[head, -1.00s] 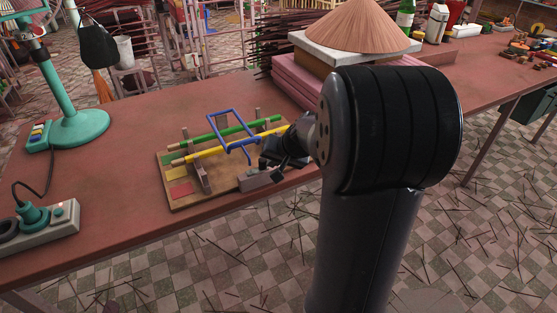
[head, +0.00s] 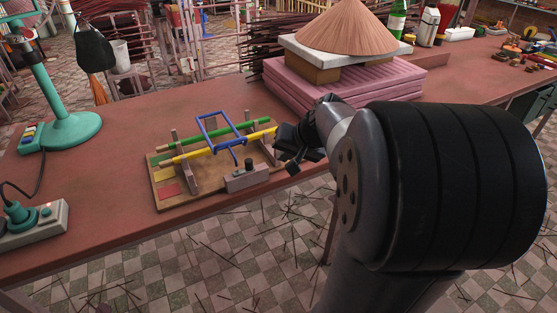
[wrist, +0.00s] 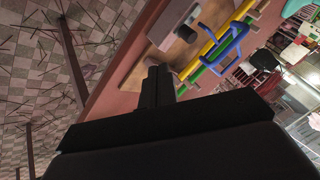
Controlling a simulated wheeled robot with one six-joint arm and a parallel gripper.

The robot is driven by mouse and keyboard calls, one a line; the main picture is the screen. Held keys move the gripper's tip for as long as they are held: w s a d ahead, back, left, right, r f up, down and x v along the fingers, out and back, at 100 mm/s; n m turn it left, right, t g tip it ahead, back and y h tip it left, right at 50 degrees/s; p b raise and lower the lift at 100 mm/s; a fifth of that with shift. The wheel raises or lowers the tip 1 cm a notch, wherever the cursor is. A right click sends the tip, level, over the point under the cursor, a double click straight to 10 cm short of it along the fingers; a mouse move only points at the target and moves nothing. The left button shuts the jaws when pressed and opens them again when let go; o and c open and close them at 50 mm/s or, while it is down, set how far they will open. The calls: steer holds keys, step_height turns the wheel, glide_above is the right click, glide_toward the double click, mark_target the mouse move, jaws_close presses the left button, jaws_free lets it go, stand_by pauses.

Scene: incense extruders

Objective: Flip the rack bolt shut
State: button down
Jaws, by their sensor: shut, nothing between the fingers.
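The rack (head: 165,194) is a wooden board with upright posts, lying on the reddish table. A green rod (head: 232,131) and a yellow rod (head: 208,151) run across it. A blue looped frame (head: 203,133) crosses both rods, standing above the board; I cannot tell which part is the bolt. My gripper (head: 281,143) is at the rack's right end, near the yellow rod's tip; contact is unclear. In the wrist view my gripper (wrist: 158,78) is shut and empty, its dark fingers together. The rods and blue frame (wrist: 229,42) are beyond it.
A grey box (head: 245,178) with a black knob sits on the board's front edge. Pink slabs (head: 350,83) under a conical pile stand behind right. A teal stand (head: 70,131) and a grey socket block (head: 38,224) are left. Table space left of the rack is clear.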

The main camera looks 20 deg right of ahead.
steer(key=shift+v, duration=1.2)
steer(key=shift+w+f, duration=0.1)
